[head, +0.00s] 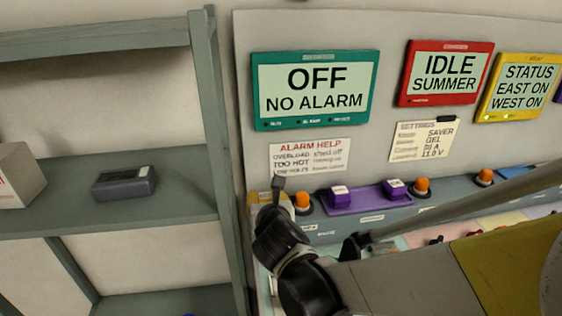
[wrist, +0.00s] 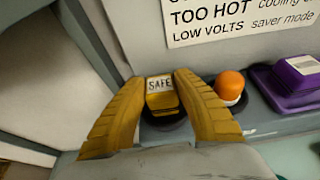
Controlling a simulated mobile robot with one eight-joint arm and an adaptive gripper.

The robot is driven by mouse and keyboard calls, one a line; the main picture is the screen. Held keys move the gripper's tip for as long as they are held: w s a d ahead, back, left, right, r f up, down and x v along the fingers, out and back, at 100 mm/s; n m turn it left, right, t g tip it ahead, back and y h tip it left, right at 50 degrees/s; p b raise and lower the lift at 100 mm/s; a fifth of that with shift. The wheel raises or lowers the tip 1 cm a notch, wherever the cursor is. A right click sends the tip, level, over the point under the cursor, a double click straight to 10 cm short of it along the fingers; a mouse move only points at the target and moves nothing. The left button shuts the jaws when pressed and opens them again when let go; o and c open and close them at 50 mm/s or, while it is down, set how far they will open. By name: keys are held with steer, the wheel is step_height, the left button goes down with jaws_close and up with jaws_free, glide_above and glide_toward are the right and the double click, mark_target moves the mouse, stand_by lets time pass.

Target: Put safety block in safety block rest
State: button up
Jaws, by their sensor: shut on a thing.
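The safety block is yellow with a white top label reading SAFE; in the wrist view the block (wrist: 160,97) sits between the two yellow ridged fingers of my gripper (wrist: 160,92). The fingers are shut on its sides. A dark round shape (wrist: 165,124) shows just below the block; I cannot tell if they touch or if this is the safety block rest. In the head view my arm reaches to the left end of the sloped panel, below the ALARM HELP note, and hides most of the block.
An orange button (wrist: 229,84) stands close right of my gripper. Purple blocks (head: 340,197) sit on a purple tray (head: 368,200) further right. The grey-green shelf (head: 190,208) on the left holds a dark device (head: 124,184) and a white box (head: 14,178). The wall with screens rises behind.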

steer(key=shift+f, duration=0.2)
steer(key=o, duration=1.1)
steer(key=shift+o, duration=0.2)
steer(key=shift+r, duration=0.1)
